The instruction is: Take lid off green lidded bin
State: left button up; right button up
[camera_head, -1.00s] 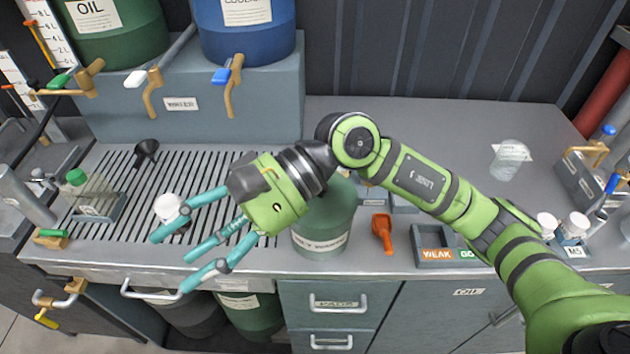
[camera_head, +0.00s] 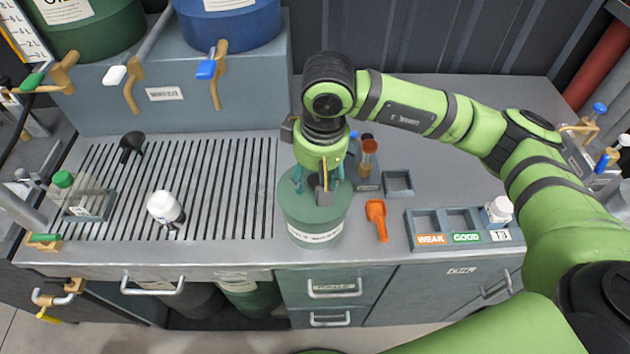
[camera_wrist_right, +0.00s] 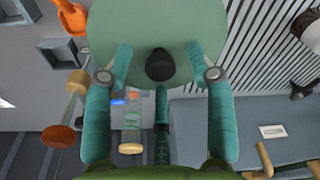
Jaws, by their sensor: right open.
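The green lidded bin (camera_head: 296,228) stands at the counter's front edge, right of the slotted drain, with a partly hidden label on its front. Its green lid (camera_head: 304,203) is on top, partly covered by my right gripper (camera_head: 319,190). In the right wrist view the lid (camera_wrist_right: 125,30) fills the upper middle, with a dark round knob (camera_wrist_right: 160,64) at its centre. My right gripper points down over the lid. Its teal fingers are spread around the knob, with gaps to it; I cannot tell whether they touch the lid. My left gripper is not in view.
An orange scoop (camera_head: 376,219) and a WEAK/GOOD tray (camera_head: 428,239) lie right of the bin. Blue and green barrels with taps stand at the back left.

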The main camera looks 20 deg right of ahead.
jog(key=shift+w+f, duration=0.1)
jog(key=shift+f, duration=0.6)
grip_shut()
jog(key=shift+r, duration=0.1)
